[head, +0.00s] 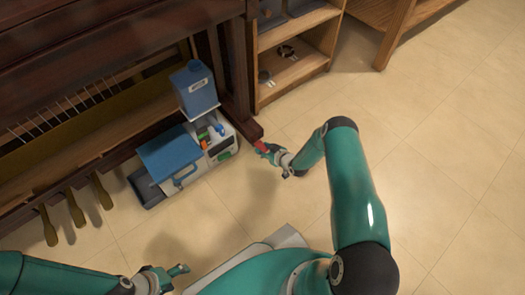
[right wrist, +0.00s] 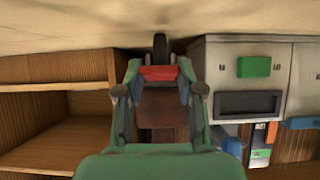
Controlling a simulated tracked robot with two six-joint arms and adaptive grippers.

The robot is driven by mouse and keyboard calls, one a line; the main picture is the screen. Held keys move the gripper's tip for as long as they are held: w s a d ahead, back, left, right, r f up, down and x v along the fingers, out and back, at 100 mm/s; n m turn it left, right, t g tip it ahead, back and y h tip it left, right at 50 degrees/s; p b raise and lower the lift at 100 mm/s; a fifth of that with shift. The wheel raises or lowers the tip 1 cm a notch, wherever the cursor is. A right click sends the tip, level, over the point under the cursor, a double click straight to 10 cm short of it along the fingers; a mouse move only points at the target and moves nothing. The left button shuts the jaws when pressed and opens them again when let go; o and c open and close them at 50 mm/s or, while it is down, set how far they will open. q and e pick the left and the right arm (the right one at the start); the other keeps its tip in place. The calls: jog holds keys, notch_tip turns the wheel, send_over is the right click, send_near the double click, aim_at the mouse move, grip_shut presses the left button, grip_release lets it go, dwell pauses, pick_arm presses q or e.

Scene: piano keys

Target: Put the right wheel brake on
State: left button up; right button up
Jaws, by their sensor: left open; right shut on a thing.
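The right wheel brake is a small red lever (head: 260,145) at the foot of the dark wooden piano leg (head: 237,95). In the right wrist view the red brake (right wrist: 158,73) sits between my fingertips, in front of a black wheel (right wrist: 160,46). My right gripper (head: 268,151) is shut on the brake, one finger on each side. My left gripper (head: 176,272) is open and empty over the floor at the bottom, away from the piano. The angle of the brake lever is hard to tell.
A grey-white case (head: 222,147) with blue boxes and small tools stands left of the leg. Several brass pedals (head: 76,210) stick out at the far left. A wooden shelf (head: 296,75) stands behind the leg. The tiled floor (head: 450,150) at right is clear.

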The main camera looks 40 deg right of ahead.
jog(key=shift+s+f, duration=0.15)
jog(key=o, duration=1.1)
jog(key=shift+o, duration=0.3)
jog(key=v, duration=1.2)
jog(key=shift+d, duration=0.1)
